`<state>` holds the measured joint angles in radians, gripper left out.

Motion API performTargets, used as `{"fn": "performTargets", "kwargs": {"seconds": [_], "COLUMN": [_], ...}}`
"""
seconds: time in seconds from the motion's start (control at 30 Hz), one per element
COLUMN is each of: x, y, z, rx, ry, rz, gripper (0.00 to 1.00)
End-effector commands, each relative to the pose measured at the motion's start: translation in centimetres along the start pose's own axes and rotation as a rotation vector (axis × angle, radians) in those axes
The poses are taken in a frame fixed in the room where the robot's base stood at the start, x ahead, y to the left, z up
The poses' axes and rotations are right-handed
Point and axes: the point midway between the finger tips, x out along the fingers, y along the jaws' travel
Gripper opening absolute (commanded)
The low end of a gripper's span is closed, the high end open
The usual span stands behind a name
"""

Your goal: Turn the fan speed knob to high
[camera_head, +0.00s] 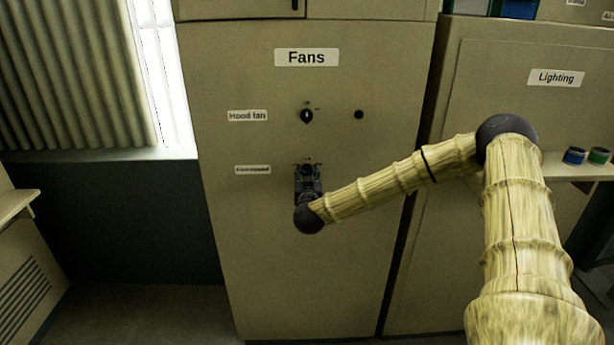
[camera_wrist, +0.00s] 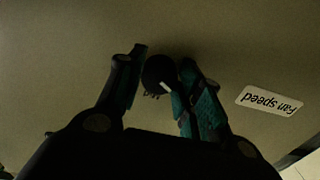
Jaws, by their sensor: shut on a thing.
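The fan speed knob (camera_wrist: 159,74) is a small dark round knob with a pale pointer line, on the beige Fans cabinet (camera_head: 290,270). In the wrist view my gripper (camera_wrist: 163,72) has one finger on each side of it. The right finger touches the knob; contact at the left finger is hard to make out in the dark. In the head view the knob (camera_head: 307,171) shows just above my gripper (camera_head: 308,180), and its scale marks are too small to read. The "Fan speed" label (camera_wrist: 269,101) is upside down in the wrist view.
The Hood fan knob (camera_head: 307,116) sits above, with a small dark round part (camera_head: 359,114) to its right. A Lighting cabinet (camera_head: 460,90) stands to the right, with a shelf (camera_head: 570,172) behind my arm. The cabinet face around the knob is flat and clear.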

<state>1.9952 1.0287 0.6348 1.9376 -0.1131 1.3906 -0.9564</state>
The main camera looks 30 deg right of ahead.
Motion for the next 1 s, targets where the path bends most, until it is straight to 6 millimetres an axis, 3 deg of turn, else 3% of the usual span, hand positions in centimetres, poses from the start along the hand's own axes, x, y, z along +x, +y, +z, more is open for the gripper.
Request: {"fn": "performTargets", "kwargs": {"seconds": [0.37, 1.0], "x": [0.07, 0.08], "y": [0.07, 0.03], "z": [0.32, 0.58], "rx": [0.124, 0.707], "ry": [0.003, 0.003], "rz": [0.002, 0.002], "gripper": [0.12, 0.12]}}
